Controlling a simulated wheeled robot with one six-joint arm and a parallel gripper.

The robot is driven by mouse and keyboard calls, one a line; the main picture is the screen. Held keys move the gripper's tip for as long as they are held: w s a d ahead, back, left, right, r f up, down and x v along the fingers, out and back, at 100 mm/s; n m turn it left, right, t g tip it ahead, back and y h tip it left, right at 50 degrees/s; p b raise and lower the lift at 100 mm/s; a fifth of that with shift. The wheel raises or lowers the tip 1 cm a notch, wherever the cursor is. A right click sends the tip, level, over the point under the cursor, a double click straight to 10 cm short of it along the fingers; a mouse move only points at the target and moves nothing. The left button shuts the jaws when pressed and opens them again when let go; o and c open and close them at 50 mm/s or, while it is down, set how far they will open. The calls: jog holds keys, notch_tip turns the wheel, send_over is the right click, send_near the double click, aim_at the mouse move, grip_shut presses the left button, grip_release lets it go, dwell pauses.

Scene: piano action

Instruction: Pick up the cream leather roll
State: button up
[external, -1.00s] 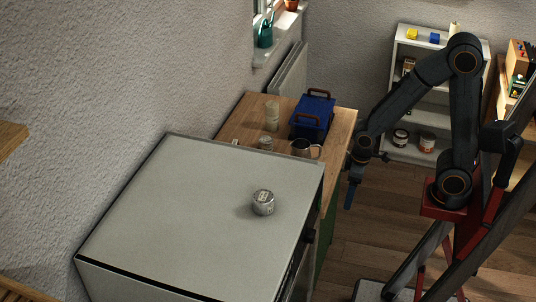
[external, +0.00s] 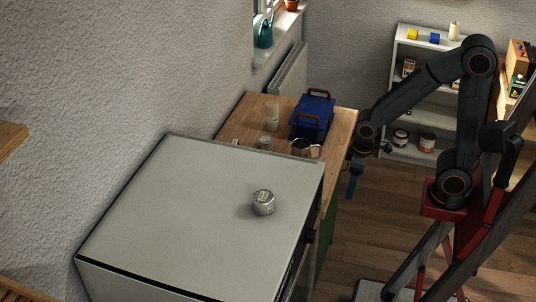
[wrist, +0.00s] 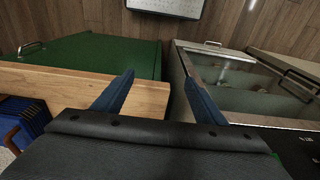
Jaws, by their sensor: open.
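A small cream cylinder (external: 454,31) stands upright on top of the pale shelf unit at the back right of the external view. It looks like the cream leather roll, but it is too small there to be sure. The wrist view does not show it. My gripper (external: 351,187) points down beside the right edge of the wooden worktop, well to the left of and nearer than the shelf. In the wrist view my gripper (wrist: 158,80) has its two blue fingers spread apart with nothing between them.
The wooden worktop (external: 240,128) holds a blue toolbox (external: 312,115), a metal pitcher (external: 302,147) and glass jars. A tin (external: 263,203) sits on the pale appliance top (external: 190,220). Yellow (external: 412,34) and blue (external: 434,38) blocks share the shelf top. Floor before the shelf is clear.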

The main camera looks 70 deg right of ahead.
notch_tip(320, 180, up, 5)
jog(key=w+d+r+m+b, duration=0.1)
jog(key=w+d, duration=0.3)
jog(key=w, duration=0.3)
jog(key=w+d+t, duration=0.1)
jog(key=w+d, duration=0.3)
jog(key=w, duration=0.3)
jog(key=w+d+r+m+b, duration=0.1)
jog(key=w+d, duration=0.3)
jog(key=w, duration=0.3)
jog(key=m+t+h+b, duration=0.1)
jog(key=m+t+h, duration=0.1)
jog(key=m, duration=0.1)
send_over(277, 111)
jog(key=f, duration=0.1)
jog(key=a+f, duration=0.1)
jog(key=shift+s+f, duration=0.3)
jog(key=f, duration=0.4)
jog(key=shift+d+f, duration=0.15)
jog(key=shift+d, duration=0.05)
jog(key=shift+f, duration=0.35)
jog(key=shift+x, duration=1.15)
jog(key=shift+w+d+p+x, duration=0.15)
jog(key=shift+p+x, duration=0.55)
jog(key=shift+x, duration=0.7)
jog(key=shift+w+d+p+x, duration=0.15)
jog(key=shift+p+x, duration=0.5)
jog(key=shift+x, duration=0.7)
jog(key=shift+s+r, duration=0.1)
jog(key=shift+r, duration=0.05)
